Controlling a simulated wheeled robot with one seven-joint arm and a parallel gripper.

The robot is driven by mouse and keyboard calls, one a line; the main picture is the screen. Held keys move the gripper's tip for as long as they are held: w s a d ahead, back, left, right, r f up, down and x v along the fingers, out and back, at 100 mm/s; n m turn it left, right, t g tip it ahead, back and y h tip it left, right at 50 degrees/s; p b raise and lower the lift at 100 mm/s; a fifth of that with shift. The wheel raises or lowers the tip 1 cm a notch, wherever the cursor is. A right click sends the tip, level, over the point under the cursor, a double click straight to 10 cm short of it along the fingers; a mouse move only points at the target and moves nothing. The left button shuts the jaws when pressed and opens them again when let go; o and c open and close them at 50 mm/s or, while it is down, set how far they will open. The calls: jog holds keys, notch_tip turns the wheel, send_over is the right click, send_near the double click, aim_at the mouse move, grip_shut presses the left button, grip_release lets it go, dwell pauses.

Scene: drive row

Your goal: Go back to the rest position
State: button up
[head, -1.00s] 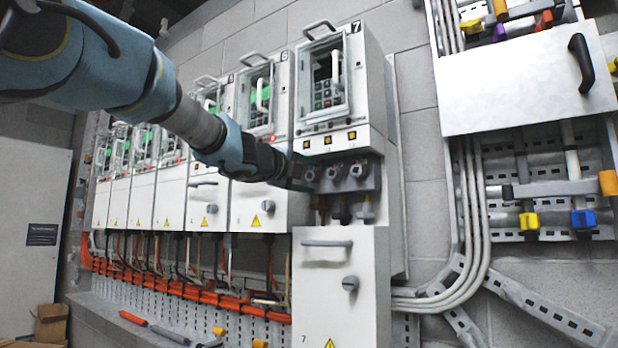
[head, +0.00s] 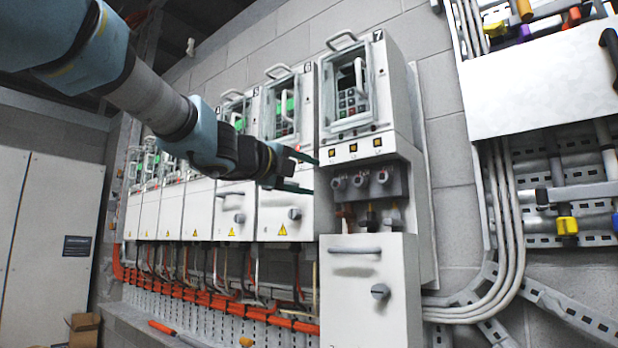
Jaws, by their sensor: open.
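My gripper (head: 308,173) is in front of the row of drive cabinets, at the end of my arm that comes in from the upper left. Its two dark fingers point right and stand apart, with nothing seen between them. They are just left of drive 7 (head: 398,100), whose terminal block (head: 367,185) with three round terminals shows above its lower door (head: 372,290). I cannot tell how far the fingers are from that cabinet.
More drive cabinets (head: 235,208) run off to the left, with orange cable duct (head: 210,300) below. A white panel (head: 540,85) and grey conduits (head: 497,230) are on the right wall. A cardboard box (head: 84,330) is at the lower left.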

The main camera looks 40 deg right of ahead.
jog(key=w+a+f+n+t+y+p, duration=0.2)
jog(key=w+a+f+n+t+y, duration=0.4)
jog(key=w+a+f+n, duration=0.75)
jog(key=w+a+f+n+y, duration=0.3)
jog(key=a+f, duration=0.3)
jog(key=w+a+f+n+y, duration=0.3)
jog(key=a+f+n, duration=0.1)
jog(key=a+f, duration=0.15)
jog(key=s+a+f+n+g+y+p, duration=0.1)
jog(key=s+a+f+n+g+y, duration=0.15)
jog(key=a+f, duration=0.35)
jog(key=s+a+f+n+g+y+p, duration=0.1)
jog(key=s+a+f+n+y, duration=0.2)
jog(key=a+f, duration=0.4)
jog(key=s+a+f+n+g, duration=0.2)
jog(key=s+a+f+n, duration=0.2)
jog(key=s, duration=0.2)
jog(key=s+a+f+n+g+p, duration=0.1)
jog(key=s+a+f+n+g, duration=0.2)
jog(key=s, duration=0.4)
jog(key=shift+a+f+n, duration=0.55)
jog(key=shift+f+n, duration=0.25)
jog(key=shift+n, duration=0.1)
